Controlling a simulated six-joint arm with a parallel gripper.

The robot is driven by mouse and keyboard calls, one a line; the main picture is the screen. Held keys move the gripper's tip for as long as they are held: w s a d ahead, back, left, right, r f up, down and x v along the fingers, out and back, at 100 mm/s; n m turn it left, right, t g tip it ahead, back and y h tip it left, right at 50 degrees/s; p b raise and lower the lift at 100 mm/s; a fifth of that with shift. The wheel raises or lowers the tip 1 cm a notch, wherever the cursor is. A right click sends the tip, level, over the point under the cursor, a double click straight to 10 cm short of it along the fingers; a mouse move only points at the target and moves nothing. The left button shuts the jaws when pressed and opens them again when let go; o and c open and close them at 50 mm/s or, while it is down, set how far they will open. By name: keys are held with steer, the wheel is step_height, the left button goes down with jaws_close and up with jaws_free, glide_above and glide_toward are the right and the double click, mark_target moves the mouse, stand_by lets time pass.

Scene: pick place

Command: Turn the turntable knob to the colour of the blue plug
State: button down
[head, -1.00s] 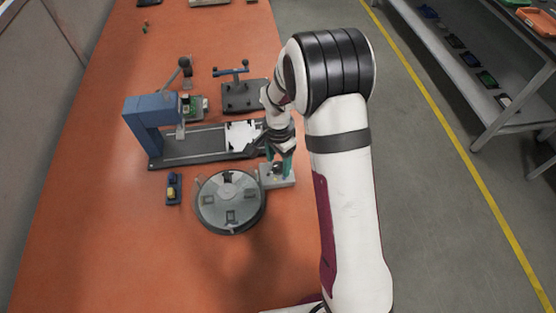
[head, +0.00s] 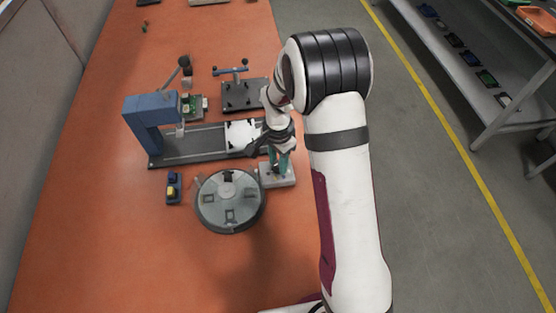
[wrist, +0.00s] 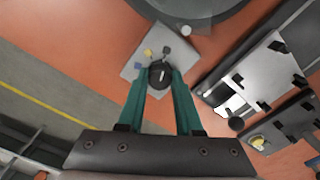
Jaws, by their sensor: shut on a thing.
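The turntable knob (wrist: 160,73) is a round black knob with a pale pointer line, on a light grey control box (wrist: 133,72). Coloured marks sit beside it, including a yellow one (wrist: 149,52) and a dark bluish one (wrist: 166,49). My gripper (wrist: 161,78) is shut on the knob, with a teal finger on each side. In the head view the gripper (head: 279,165) hides most of the knob above the box (head: 279,181). The round grey turntable (head: 230,226) is left of the box. A dark blue block with a yellow part (head: 173,188) lies left of the turntable; I cannot tell its parts apart.
A blue press (head: 150,120) with a grey rail and white plate stands behind the turntable. A fixture with a blue handle (head: 240,95) and a green board (head: 193,105) are farther back. The orange table in front is clear.

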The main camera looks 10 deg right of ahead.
steer(key=shift+n, duration=0.3)
steer(key=n, duration=0.3)
steer(key=shift+n, duration=0.4)
steer(key=n, duration=0.4)
steer(key=shift+n, duration=0.3)
steer(key=n, duration=0.4)
steer(key=shift+n, duration=2.2)
steer(key=c, duration=0.6)
jaws_free()
